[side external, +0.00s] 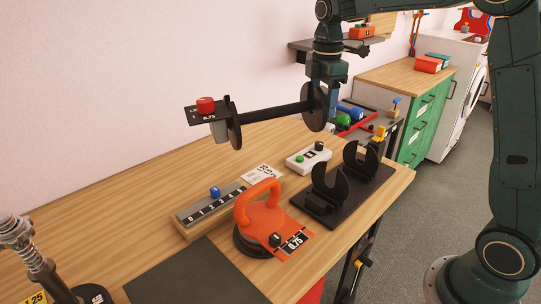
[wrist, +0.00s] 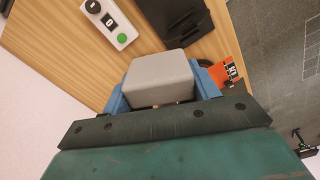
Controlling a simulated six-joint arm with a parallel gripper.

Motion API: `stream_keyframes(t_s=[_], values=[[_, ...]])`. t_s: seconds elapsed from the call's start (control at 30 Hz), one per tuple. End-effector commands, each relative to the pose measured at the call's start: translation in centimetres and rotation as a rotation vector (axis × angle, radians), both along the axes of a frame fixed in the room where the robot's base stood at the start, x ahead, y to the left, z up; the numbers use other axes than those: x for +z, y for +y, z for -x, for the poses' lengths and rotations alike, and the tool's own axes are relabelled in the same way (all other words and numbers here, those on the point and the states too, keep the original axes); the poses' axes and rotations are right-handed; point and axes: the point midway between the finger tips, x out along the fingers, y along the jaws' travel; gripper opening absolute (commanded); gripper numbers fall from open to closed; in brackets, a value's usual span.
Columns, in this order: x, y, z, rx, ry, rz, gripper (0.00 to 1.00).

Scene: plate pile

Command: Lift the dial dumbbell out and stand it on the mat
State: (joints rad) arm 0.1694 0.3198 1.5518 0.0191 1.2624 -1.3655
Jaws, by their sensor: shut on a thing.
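The dial dumbbell (side external: 273,114) hangs in the air above the table, nearly level, its left end a little lower. It has a dark bar, two black discs, and a red dial over a 0.75 label at its left end. My gripper (side external: 333,100) points down and is shut at its right end, beyond the right disc. The wrist view shows a grey end block (wrist: 160,72) between the blue fingers. The black cradle (side external: 322,208) with two notched uprights stands empty below right. The dark mat (side external: 195,275) lies bare at the front left of the table.
An orange handled object (side external: 263,219) with a 0.75 tag stands between the cradle and mat. Behind it are a slider scale (side external: 211,206) with a blue knob and a white button box (side external: 308,157). A spring post (side external: 30,250) stands at the left front.

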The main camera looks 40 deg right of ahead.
Motion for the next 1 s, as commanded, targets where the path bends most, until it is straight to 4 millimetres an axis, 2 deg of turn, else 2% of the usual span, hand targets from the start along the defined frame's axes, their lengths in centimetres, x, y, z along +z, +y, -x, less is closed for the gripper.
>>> stream_keyframes(t_s=[0.1, 0.47, 1.0], values=[[0.3, 2.8, -0.3, -0.044, -0.01, 0.0, 0.11], [0.3, 10.6, 0.1, -0.205, -0.018, -0.002, 0.11], [0.4, 21.7, 3.2, -0.447, -0.027, -0.011, 0.11]])
